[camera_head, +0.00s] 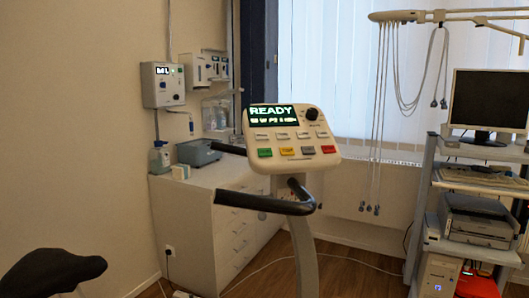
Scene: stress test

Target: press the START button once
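An exercise bike's white control console (290,165) stands tilted near the middle of the view. Its dark display (271,114) is lit and reads "READY", with smaller characters below. Along its lower edge sit a green button (264,152), a yellow button (287,151), a grey button (308,150) and a red button (328,149). Their labels are too small to read, so I cannot tell which one is marked START. A row of pale buttons (282,136) and a black knob (312,114) are above them. My gripper is not in view.
Black handlebars (265,203) project below the console, and a black saddle (52,272) is at lower left. A white drawer cabinet (185,225) stands behind. At right, a rack holds a monitor (489,98) and a printer (480,218). Cables hang by the window; one lies on the floor.

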